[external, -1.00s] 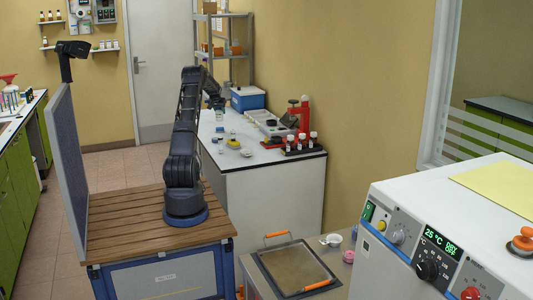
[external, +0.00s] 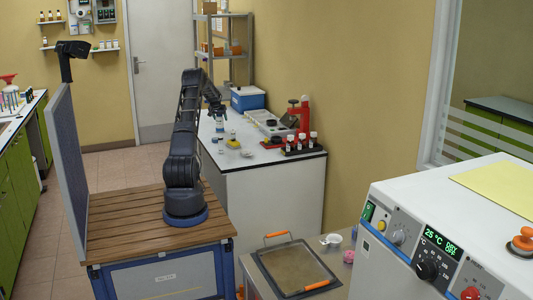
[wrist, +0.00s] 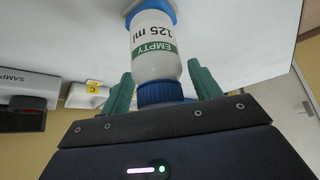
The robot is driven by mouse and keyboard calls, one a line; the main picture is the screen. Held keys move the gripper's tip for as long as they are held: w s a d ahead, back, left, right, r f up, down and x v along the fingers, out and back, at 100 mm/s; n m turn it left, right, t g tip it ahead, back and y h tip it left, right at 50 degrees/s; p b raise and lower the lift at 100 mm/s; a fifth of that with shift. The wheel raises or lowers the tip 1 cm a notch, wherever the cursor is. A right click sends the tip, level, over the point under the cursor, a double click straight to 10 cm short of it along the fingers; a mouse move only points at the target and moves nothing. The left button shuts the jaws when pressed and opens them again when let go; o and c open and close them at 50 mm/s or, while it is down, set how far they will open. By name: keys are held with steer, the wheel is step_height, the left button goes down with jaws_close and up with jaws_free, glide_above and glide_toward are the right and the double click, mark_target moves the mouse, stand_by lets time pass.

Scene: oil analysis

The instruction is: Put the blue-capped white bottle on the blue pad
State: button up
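The white bottle (wrist: 153,45) with a blue cap (wrist: 160,92) and a label reading "EMPTY 125 ml" fills the middle of the wrist view. In the external view, the small bottle (external: 220,118) stands on the white bench just below my gripper (external: 217,107). In the wrist view, the teal fingers of my gripper (wrist: 160,75) are on either side of the cap end, with gaps showing, so it looks open. A blue surface (wrist: 168,12) shows at the bottle's base end; I cannot tell whether it is the blue pad.
Several small containers (external: 233,143) stand nearer the camera on the white bench (external: 265,162). A grey tray (external: 268,122), a red stand (external: 304,113) and a rack of dark bottles (external: 301,145) are to the right. A blue box (external: 247,98) stands behind.

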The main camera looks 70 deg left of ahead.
steer(key=shift+r, duration=0.3)
steer(key=v, duration=1.1)
steer(key=shift+s+d+r, duration=0.2)
steer(key=shift+r, duration=0.05)
